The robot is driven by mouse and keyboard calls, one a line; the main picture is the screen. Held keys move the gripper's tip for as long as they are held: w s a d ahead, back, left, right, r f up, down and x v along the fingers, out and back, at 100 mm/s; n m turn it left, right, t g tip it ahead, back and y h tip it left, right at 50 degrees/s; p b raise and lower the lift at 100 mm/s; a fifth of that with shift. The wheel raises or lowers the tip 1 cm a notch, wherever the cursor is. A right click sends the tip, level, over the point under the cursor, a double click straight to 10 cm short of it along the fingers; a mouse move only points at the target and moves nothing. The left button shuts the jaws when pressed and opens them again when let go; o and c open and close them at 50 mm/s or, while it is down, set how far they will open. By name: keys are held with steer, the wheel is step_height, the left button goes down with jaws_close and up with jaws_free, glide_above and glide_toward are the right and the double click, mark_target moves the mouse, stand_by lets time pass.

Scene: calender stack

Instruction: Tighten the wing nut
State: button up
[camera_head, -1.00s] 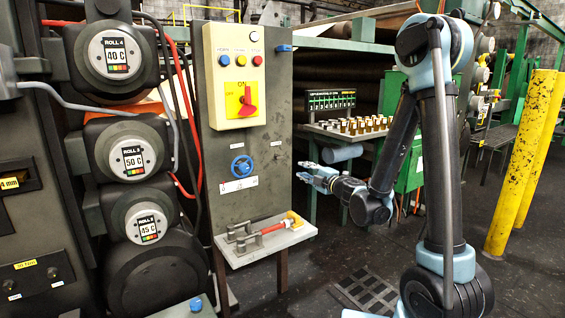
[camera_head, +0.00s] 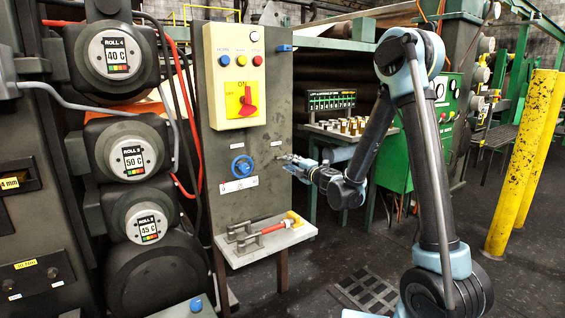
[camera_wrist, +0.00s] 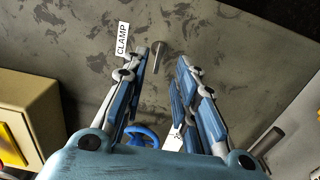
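A small grey metal piece (camera_wrist: 159,56), probably the wing nut seen end-on or from the side, stands out from the grey panel (camera_wrist: 225,45) beside the white CLAMP label (camera_wrist: 122,39). Its wings cannot be made out. My gripper (camera_wrist: 163,62) is open, with one finger on either side of this piece in the wrist view. Contact cannot be told. In the head view my gripper (camera_head: 286,160) is close to the panel's right part, just below the small white label (camera_head: 276,143). The piece is too small to make out clearly there.
A blue handwheel (camera_head: 241,166) is left of my gripper, below the beige switch box (camera_head: 238,85). A shelf (camera_head: 250,250) with red-handled clamps (camera_head: 270,229) sticks out below. A tray of small bottles (camera_head: 345,127) stands behind my arm. Yellow posts (camera_head: 525,160) stand right.

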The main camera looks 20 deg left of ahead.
mark_target(279, 157)
steer(key=x, duration=0.6)
steer(key=shift+w+a, duration=0.15)
steer(key=shift+a, duration=0.05)
steer(key=shift+c, duration=0.3)
jaws_close()
